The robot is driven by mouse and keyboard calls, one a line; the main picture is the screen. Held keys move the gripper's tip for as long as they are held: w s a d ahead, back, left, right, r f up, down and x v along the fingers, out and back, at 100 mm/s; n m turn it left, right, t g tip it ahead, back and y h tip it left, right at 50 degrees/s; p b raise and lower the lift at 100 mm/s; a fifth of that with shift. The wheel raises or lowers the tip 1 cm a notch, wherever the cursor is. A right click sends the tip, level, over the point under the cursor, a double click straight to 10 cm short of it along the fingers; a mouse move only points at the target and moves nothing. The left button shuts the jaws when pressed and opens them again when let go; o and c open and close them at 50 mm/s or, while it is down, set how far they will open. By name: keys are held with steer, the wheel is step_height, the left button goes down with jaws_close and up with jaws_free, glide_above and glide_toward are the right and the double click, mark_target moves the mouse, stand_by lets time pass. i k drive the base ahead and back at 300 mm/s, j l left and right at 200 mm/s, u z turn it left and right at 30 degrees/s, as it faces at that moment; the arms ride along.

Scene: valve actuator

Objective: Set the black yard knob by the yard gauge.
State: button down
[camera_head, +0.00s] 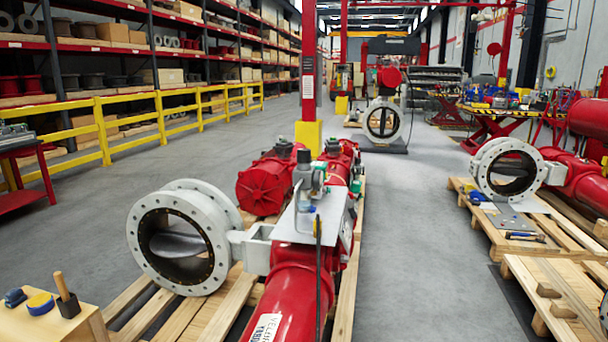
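A red valve actuator (290,285) lies on a wooden pallet (215,315) in the centre foreground, joined to a grey flanged butterfly valve (150,215). A grey plate (335,215) on top of the actuator carries a small control assembly (308,185). A black cap (304,156) tops its upright grey cylinder; this may be the black yard knob, but I cannot tell for sure. The assembly's small parts are too small to tell which is the yard gauge. A thin black line (318,265) hangs down in front of the actuator. My gripper does not show.
A yellow guard rail (130,125) borders shelving. Another valve (505,170) stands on a right-hand pallet (490,235). The grey aisle (420,240) between is clear.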

mark_target(303, 155)
steer(key=i+l+u, duration=0.15)
steer(key=l+u, duration=0.15)
steer(key=l, duration=1.2)
steer(key=l+u, duration=0.3)
steer(key=l, duration=1.2)
steer(key=i+l+u, duration=0.5)
steer(key=i+l, duration=0.6)
